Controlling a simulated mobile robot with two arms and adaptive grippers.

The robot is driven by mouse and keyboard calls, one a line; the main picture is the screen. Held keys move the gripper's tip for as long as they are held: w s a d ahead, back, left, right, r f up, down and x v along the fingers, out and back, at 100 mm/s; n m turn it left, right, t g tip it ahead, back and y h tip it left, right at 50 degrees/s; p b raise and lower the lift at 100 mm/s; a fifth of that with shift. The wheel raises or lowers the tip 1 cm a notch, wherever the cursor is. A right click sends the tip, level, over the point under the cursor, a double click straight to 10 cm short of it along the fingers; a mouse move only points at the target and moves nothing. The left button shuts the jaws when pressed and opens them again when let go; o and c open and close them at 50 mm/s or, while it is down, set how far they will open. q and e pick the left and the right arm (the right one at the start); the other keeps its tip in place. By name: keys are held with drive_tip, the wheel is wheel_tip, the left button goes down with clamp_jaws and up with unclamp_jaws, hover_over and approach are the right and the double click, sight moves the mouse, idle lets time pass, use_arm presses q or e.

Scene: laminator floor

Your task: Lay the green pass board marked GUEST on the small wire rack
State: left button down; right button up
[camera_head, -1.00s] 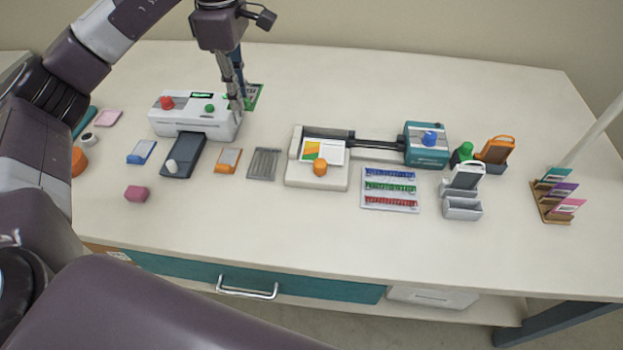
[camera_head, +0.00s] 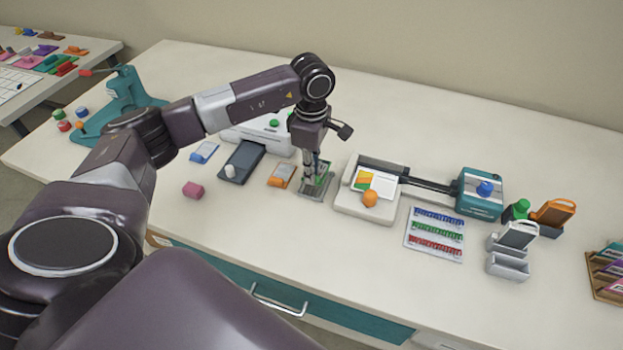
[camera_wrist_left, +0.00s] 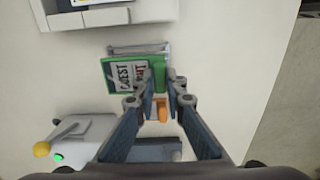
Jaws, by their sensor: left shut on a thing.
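The green pass board (camera_head: 325,172), held in my left gripper (camera_head: 314,176), is over the small wire rack (camera_head: 311,194). The grey rack (camera_wrist_left: 140,48) shows beyond and beneath the board, mostly covered. I cannot tell whether the board touches the rack. My right gripper is out of view.
An orange-and-grey piece (camera_head: 281,175) lies close left of the rack. The white laminator (camera_head: 245,132) stands behind it. A trimmer (camera_head: 365,208) with an orange knob stands close right. The table front before the rack is clear.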

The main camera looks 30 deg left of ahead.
use_arm(q)
wheel_tip(320, 180, down, 4)
drive_tip(key=shift+r+p, duration=0.1)
drive_tip(key=shift+p, duration=0.25)
drive_tip(key=c, duration=2.4)
unclamp_jaws()
drive_tip(key=o, duration=0.4)
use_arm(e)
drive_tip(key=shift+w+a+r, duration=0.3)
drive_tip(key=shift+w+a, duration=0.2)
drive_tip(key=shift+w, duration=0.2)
